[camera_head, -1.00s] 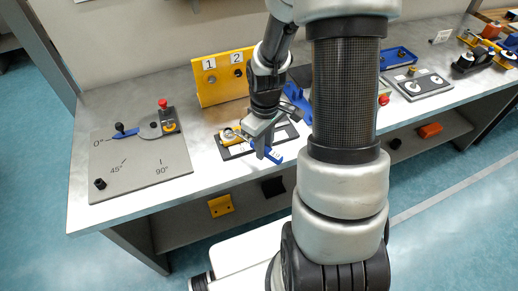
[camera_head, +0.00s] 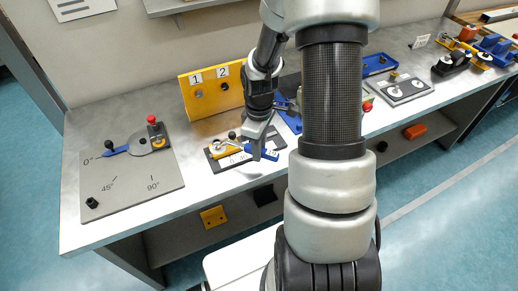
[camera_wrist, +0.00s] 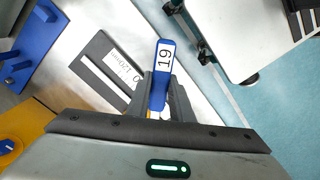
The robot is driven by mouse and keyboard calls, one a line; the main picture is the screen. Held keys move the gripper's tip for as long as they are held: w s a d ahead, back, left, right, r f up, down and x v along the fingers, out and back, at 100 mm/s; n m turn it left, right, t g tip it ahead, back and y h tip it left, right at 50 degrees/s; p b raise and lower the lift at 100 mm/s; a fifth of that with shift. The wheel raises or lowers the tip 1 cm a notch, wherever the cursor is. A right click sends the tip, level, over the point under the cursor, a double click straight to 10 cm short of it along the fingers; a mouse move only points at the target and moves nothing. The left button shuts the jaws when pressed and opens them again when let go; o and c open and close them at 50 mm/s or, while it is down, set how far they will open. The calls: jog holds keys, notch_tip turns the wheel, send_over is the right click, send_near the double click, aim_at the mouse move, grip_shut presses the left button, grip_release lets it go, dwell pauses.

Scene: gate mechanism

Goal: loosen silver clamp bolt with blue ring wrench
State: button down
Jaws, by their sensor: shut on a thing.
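My gripper (camera_head: 257,151) is shut on the blue wrench (camera_wrist: 162,66). In the wrist view its blue end, labelled 19, sticks out beyond the jaws. In the head view the wrench (camera_head: 271,155) shows just right of the fingers, over the right part of a dark fixture plate. A yellow clamp block (camera_head: 226,151) sits on that plate, left of my fingers. The silver clamp bolt cannot be made out clearly, and the wrench's ring end is hidden, so I cannot tell whether it sits around the bolt.
A yellow panel marked 1 and 2 (camera_head: 213,91) stands behind the fixture. A grey angle board (camera_head: 128,186) lies at the left with a blue lever (camera_head: 117,150). The dark slotted plate (camera_wrist: 96,50) has a white scale label. The bench's front edge is close.

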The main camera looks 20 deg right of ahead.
jog(key=shift+r+p, duration=2.15)
jog(key=shift+r, duration=0.65)
jog(key=shift+f, duration=0.1)
